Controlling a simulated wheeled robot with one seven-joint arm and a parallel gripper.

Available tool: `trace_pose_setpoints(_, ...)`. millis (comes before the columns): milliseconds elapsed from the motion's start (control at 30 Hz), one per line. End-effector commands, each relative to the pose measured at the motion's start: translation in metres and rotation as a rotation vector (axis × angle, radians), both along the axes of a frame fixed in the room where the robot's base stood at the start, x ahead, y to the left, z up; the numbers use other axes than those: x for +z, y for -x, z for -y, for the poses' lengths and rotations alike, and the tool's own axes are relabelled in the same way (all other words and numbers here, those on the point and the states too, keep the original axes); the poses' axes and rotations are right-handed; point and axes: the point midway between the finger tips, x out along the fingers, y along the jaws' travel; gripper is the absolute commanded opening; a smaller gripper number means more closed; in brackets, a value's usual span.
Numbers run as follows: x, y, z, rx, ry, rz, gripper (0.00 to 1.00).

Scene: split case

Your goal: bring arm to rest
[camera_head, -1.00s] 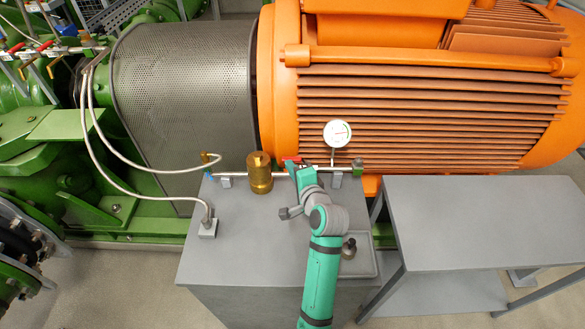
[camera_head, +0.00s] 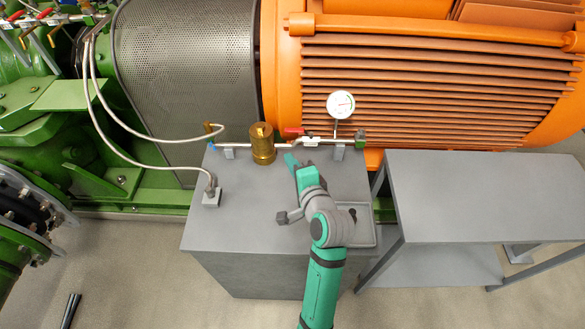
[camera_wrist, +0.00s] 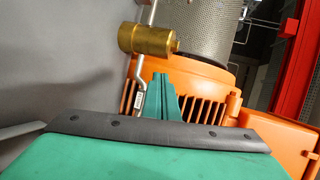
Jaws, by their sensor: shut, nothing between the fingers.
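My arm (camera_head: 325,262), turquoise with grey joints, reaches over the grey cabinet top (camera_head: 240,225) from the front. My gripper (camera_head: 289,158) is just in front of the thin pipe line, near the red-handled valve (camera_head: 293,131), and appears apart from it. In the wrist view my gripper fingers (camera_wrist: 160,88) are together with nothing between them. The brass cylinder (camera_head: 262,143) stands left of the gripper; it also shows in the wrist view (camera_wrist: 148,38).
A pressure gauge (camera_head: 341,104) stands on the pipe at the right. A tray (camera_head: 364,236) lies right of my arm, partly hidden. A grey side table (camera_head: 485,190) is bare. The orange motor (camera_head: 430,90) stands behind. The cabinet's left top is mostly clear.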

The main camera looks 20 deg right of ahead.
Motion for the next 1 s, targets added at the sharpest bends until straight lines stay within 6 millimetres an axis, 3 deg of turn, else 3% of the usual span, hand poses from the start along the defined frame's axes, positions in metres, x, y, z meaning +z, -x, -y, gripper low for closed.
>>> trace_pose_setpoints(200, 0.008, 0.025, -0.006, -0.009, 0.0, 0.0, 0.0)
trace_pose_setpoints(567, 0.009, 0.03, -0.009, -0.009, 0.002, 0.0, 0.0)
trace_pose_setpoints(767, -0.018, 0.04, -0.031, 0.011, 0.076, -0.016, 0.0)
trace_pose_setpoints(1000, -0.072, 0.08, -0.068, 0.044, 0.306, -0.049, 0.0)
